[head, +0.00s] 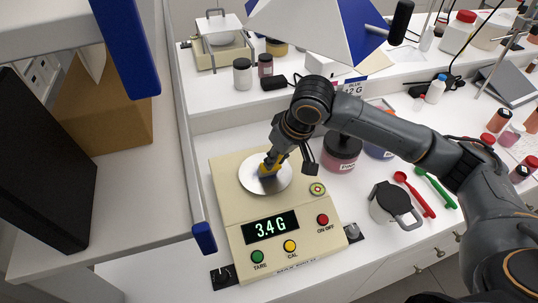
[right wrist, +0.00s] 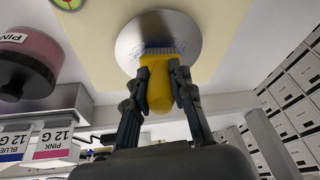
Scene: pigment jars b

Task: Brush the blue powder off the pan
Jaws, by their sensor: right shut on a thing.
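My right gripper (head: 275,158) is shut on a yellow brush and holds it over the round silver pan (head: 249,181). The brush (right wrist: 158,88) shows best in the right wrist view, between the fingers of the gripper (right wrist: 160,70), with its bristle end at the pan (right wrist: 187,28). Blue powder (right wrist: 147,46) shows as a thin bluish patch along the bristles; how much lies under the brush is hidden. The pan sits on a cream scale (head: 228,215) whose display reads 3.4 G. My left gripper is not in view.
A pink jar (head: 341,151) stands right of the scale. A grey lidded pot (head: 393,205), a red spoon (head: 415,195) and a green spoon (head: 435,187) lie farther right. A blue-edged rail (head: 205,237) runs along the scale's left. White bench is clear before the pot.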

